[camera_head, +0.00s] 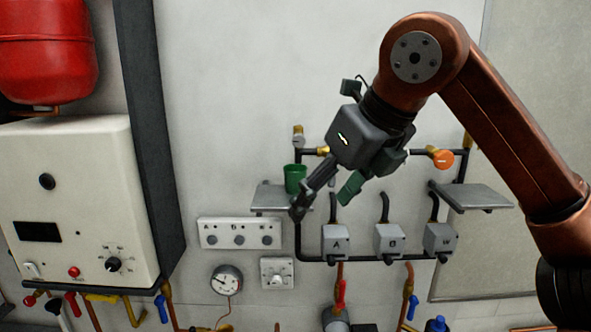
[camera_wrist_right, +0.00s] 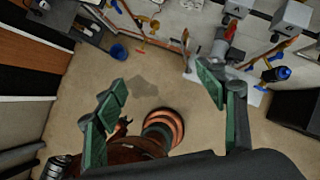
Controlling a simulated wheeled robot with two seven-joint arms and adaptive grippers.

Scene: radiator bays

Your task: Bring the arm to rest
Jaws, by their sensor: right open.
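My right arm (camera_head: 510,135) comes in from the right, bent at a copper-coloured elbow high in the head view. My right gripper (camera_head: 322,204) hangs in front of the wall pipes, pointing down and left. Its fingers are apart and nothing is between them. In the right wrist view the green-padded fingers of the gripper (camera_wrist_right: 161,80) are spread wide above bare floor. One finger lies close to the small left shelf in the head view; I cannot tell the gap in depth. My left gripper is not in view.
A green cup (camera_head: 294,178) stands on the left shelf (camera_head: 268,200). Grey boxes (camera_head: 336,240) marked with letters hang below the pipes. An orange knob (camera_head: 442,158) and an empty right shelf (camera_head: 478,196) are farther right. A white boiler (camera_head: 80,190) stands left. The floor (camera_wrist_right: 165,95) shows a dark stain.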

